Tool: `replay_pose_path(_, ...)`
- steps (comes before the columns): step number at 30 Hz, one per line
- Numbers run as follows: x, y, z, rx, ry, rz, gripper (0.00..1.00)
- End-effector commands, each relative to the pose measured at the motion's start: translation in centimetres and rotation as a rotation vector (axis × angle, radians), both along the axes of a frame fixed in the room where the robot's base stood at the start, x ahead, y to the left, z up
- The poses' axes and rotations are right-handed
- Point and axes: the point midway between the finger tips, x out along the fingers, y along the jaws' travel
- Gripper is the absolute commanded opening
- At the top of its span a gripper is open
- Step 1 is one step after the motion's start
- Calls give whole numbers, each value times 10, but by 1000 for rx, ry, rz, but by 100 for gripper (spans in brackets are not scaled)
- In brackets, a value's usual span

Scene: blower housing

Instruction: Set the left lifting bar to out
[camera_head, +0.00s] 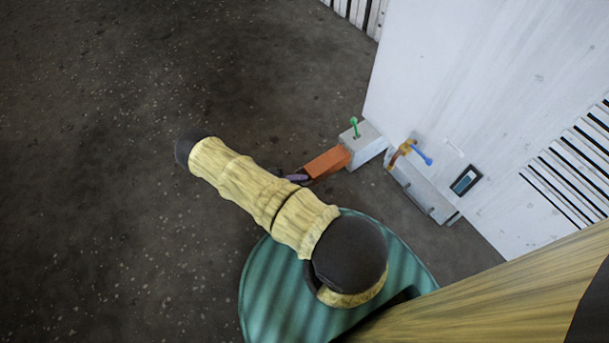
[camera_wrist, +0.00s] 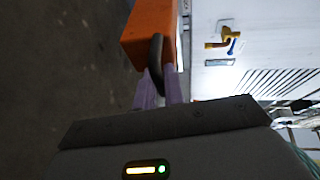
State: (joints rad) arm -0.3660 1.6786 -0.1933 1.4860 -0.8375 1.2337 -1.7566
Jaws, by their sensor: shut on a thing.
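The left lifting bar, an orange bar (camera_head: 327,162), sticks out of a grey block (camera_head: 364,146) on the white housing in the head view. It fills the top middle of the wrist view (camera_wrist: 150,35). A dark curved handle (camera_wrist: 156,52) sits on its near end. My gripper (camera_wrist: 158,76) has its purple fingers shut on this handle. In the head view my gripper (camera_head: 297,178) shows small at the bar's free end, partly hidden by my arm. How far the bar can still travel cannot be told.
A green pin (camera_head: 354,126) stands on the grey block. Right of it are a yellow-brown fitting with a blue lever (camera_head: 421,155) and a small dark-framed panel (camera_head: 465,181). The white housing (camera_head: 450,80) blocks the right, with slotted vents. Speckled dark floor (camera_head: 120,220) is open on the left.

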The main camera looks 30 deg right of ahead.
Motion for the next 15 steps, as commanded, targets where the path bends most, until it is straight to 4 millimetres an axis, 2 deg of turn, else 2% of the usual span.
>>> replay_pose_path(1,-1,6,-1,7,0,-2,0)
replay_pose_path(7,-1,8,-1,10,-1,-2,0)
replay_pose_path(8,-1,8,-1,10,0,-2,12)
replay_pose_path(11,-1,7,-1,9,-1,-1,32)
replay_pose_path(15,-1,6,-1,8,0,-1,32)
